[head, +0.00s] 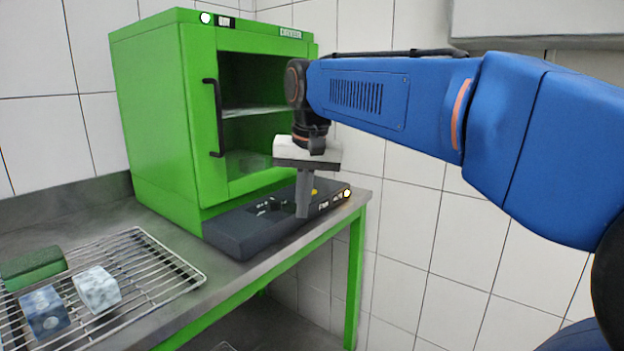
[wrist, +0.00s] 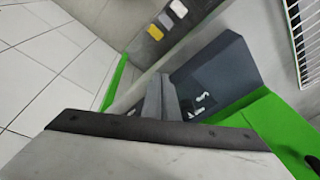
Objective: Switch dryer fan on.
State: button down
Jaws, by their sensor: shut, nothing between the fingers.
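The green dryer (head: 160,120) stands on the bench against the tiled wall. A dark control box (head: 235,235) lies in front of its base and also shows in the wrist view (wrist: 225,65). Its top has small white markings, and a yellow patch (head: 314,191) shows just right of my fingers. The box's right end carries small lettering and a bright round spot (head: 347,193). My gripper (head: 302,212) is shut and empty, pointing down over the box. It hides part of the box top, including any switch behind it. I cannot tell whether the fingertips touch the box.
A wire rack (head: 150,262) on the bench at left holds a green roll-shaped piece (head: 33,268), a pale block (head: 97,289) and a blue-grey block (head: 44,311). The dryer's black handle (head: 213,118) sticks out at the left of its front. The bench edge runs close before the box.

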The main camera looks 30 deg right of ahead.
jog(key=s+a+f+n+t, duration=0.1)
jog(key=s+a+f+n, duration=0.3)
jog(key=s+f, duration=0.7)
jog(key=w+d+r+m+g, duration=0.1)
jog(key=w+d+r+m, duration=0.4)
jog(key=w+r, duration=0.7)
jog(key=w+d+r+m+g, duration=0.2)
jog(key=w+d+r+m, duration=0.4)
jog(key=w+d+r, duration=0.4)
notch_tip(320, 180, up, 3)
jog(key=w, duration=0.3)
jog(key=shift+d+g, duration=0.15)
jog(key=shift+g, duration=0.15)
jog(key=shift+f, duration=0.1)
notch_tip(320, 180, down, 14)
jog(key=shift+s+r, duration=0.1)
